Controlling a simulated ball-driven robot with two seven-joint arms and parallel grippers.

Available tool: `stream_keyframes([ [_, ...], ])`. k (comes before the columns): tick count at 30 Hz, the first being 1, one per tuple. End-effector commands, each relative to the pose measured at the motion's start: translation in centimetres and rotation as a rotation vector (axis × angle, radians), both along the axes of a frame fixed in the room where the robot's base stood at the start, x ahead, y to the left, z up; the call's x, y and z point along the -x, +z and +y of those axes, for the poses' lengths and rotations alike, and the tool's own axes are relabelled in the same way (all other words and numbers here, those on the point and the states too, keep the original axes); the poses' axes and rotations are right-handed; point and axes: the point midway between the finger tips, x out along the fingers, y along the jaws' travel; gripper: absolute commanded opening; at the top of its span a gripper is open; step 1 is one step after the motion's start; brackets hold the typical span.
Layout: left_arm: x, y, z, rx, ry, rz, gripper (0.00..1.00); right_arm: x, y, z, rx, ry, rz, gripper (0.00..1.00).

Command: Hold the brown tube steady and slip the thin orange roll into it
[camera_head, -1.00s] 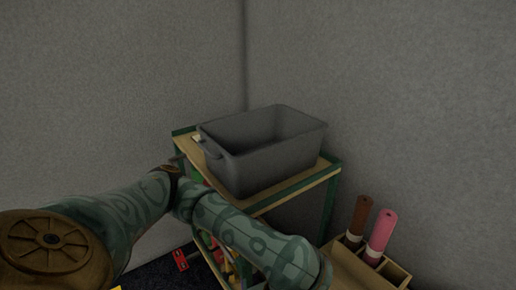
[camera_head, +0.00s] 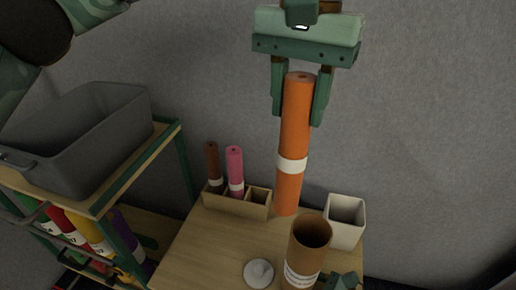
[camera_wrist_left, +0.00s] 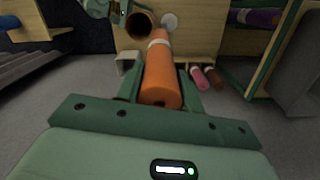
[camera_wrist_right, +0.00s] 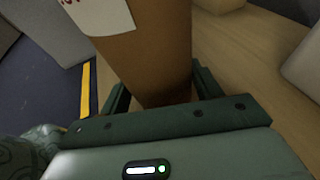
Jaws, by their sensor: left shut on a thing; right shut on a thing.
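The thin orange roll (camera_head: 295,130), with a white band, hangs nearly upright, its lower end behind the brown tube in the head view. My left gripper (camera_head: 299,100) is shut on its upper end. The brown tube (camera_head: 307,255) stands on the table with its open mouth up and a white label on its side. In the left wrist view the roll (camera_wrist_left: 160,75) has its far end beside the tube's dark mouth (camera_wrist_left: 140,25), outside it. My right gripper (camera_head: 343,283) shows partly at the bottom edge. In the right wrist view it is shut on the tube (camera_wrist_right: 150,50).
A wooden holder (camera_head: 240,205) carries a brown roll (camera_head: 212,165) and a pink roll (camera_head: 235,165). A white square cup (camera_head: 345,222) stands right of the tube. A round white object (camera_head: 258,273) lies at the front. A cart with a grey bin (camera_head: 85,135) stands left.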

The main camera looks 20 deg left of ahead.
Motion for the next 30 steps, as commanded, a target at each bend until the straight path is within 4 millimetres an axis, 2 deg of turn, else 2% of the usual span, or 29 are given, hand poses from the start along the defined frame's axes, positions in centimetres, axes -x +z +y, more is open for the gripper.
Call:
stream_keyframes([
  [3, 0.5, 1.3, -1.4, 0.008, 0.007, -0.028, 0.00, 0.0, -0.1, 0.0, 0.001, 0.000, 0.000, 0.51],
  [16, 2.8, 1.9, -4.9, 0.009, 0.027, -0.047, 0.00, 0.0, -0.1, 0.0, 0.001, 0.000, 0.000, 0.51],
  [20, 2.9, 1.2, -5.0, 0.010, 0.028, -0.045, 0.00, 0.0, -0.1, 0.0, 0.001, 0.000, 0.000, 0.51],
  [30, 2.9, -2.5, -5.0, 0.010, 0.028, -0.044, 0.00, 0.0, -0.1, 0.0, 0.001, 0.000, 0.000, 0.51],
])
